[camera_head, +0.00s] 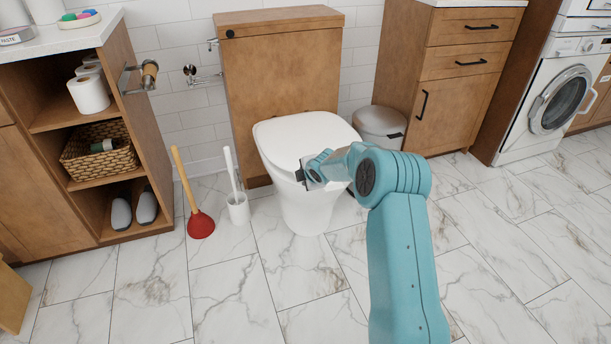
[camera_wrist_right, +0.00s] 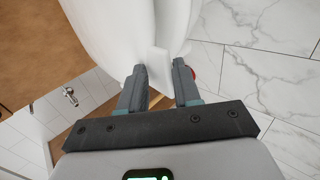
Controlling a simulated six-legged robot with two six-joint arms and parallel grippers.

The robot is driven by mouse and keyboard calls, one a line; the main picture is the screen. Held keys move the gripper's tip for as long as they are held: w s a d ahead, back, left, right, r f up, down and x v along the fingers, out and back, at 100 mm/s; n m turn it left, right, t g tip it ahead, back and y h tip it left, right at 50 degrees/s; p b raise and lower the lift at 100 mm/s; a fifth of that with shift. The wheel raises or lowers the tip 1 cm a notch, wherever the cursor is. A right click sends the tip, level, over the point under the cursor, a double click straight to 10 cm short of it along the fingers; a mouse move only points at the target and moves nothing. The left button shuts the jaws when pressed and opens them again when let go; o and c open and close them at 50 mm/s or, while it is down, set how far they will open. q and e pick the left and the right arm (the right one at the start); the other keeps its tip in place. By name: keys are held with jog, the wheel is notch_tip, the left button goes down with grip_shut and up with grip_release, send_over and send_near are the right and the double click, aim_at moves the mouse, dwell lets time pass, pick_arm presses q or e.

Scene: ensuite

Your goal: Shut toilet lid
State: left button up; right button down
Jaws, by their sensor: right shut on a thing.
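The white toilet lid (camera_head: 300,137) lies flat over the toilet bowl (camera_head: 307,212), in front of the wooden cistern cabinet. My right gripper (camera_head: 301,174) is at the lid's front edge, and my wrist hides part of the bowl's right side. In the right wrist view, the two grey fingertips of this gripper (camera_wrist_right: 162,76) are on either side of a small white tab (camera_wrist_right: 159,62) that sticks out from the lid's edge. The gripper is shut on it. My left gripper is not in view.
A red plunger (camera_head: 200,225) and a white toilet brush holder (camera_head: 238,209) stand on the floor left of the toilet. A lidded bin (camera_head: 379,122) stands behind it on the right. The marble floor (camera_head: 230,300) in front is clear.

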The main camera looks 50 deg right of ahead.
jog(key=shift+w+d+r, duration=0.2)
jog(key=shift+r, duration=0.15)
jog(key=c, duration=1.1)
grip_release()
jog(key=shift+w+f, duration=0.1)
jog(key=shift+f, duration=0.1)
jog(key=shift+c, duration=0.2)
jog(key=shift+d+f, duration=0.1)
jog(key=shift+f, duration=0.05)
